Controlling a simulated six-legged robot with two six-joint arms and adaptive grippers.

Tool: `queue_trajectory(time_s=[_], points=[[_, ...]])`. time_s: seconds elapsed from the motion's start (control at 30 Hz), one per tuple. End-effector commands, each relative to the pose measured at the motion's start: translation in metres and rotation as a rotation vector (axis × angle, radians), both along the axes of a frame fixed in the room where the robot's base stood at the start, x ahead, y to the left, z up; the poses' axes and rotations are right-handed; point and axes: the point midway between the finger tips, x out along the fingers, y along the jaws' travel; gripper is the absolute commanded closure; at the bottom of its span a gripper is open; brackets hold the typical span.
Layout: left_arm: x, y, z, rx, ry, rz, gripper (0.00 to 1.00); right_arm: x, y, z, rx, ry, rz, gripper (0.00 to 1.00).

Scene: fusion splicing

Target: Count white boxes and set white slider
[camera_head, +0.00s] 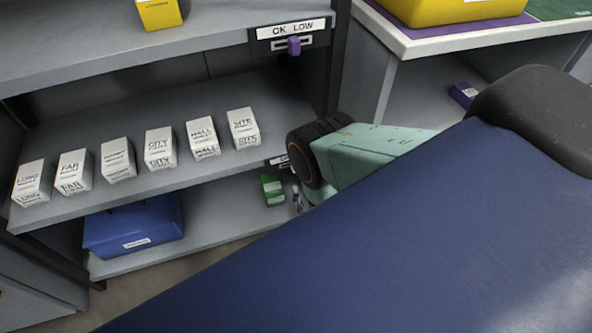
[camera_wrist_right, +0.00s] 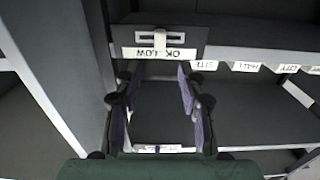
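White boxes stand in a row on the middle shelf in the head view, from the LONG box (camera_head: 32,183) past FAR (camera_head: 74,172), CITY (camera_head: 160,148) and HALL (camera_head: 203,138) to the SITE box (camera_head: 243,128). The white slider (camera_wrist_right: 160,40) shows in the right wrist view, near the middle of its slot on a dark plate with an OK LOW label (camera_wrist_right: 160,54). My right gripper (camera_wrist_right: 156,85) is open and empty, its fingers spread just short of that plate. In the head view my right arm hides most of the plate and the gripper. My left gripper is not in view.
A purple slider (camera_head: 294,45) sits on the upper shelf edge. A yellow box (camera_head: 159,13) stands on that shelf. A blue bin (camera_head: 134,226) and a green box (camera_head: 273,190) are on the lower shelf. A shelf post stands beside the plate.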

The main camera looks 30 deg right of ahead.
Motion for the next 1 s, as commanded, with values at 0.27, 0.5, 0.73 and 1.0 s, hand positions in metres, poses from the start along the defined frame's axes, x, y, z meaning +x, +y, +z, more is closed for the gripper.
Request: queue_trajectory(time_s=[0.27,0.5,0.73,1.0], points=[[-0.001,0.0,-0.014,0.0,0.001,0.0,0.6,0.034,-0.009,-0.001,0.001,-0.008,-0.001,0.6],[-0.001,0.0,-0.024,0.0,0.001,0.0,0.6,0.066,-0.016,-0.001,0.002,-0.004,-0.001,0.6],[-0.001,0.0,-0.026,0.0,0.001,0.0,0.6,0.076,-0.017,0.0,0.003,0.0,0.001,0.6],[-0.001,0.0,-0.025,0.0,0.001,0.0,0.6,0.076,-0.017,0.0,0.003,0.0,0.001,0.67]])
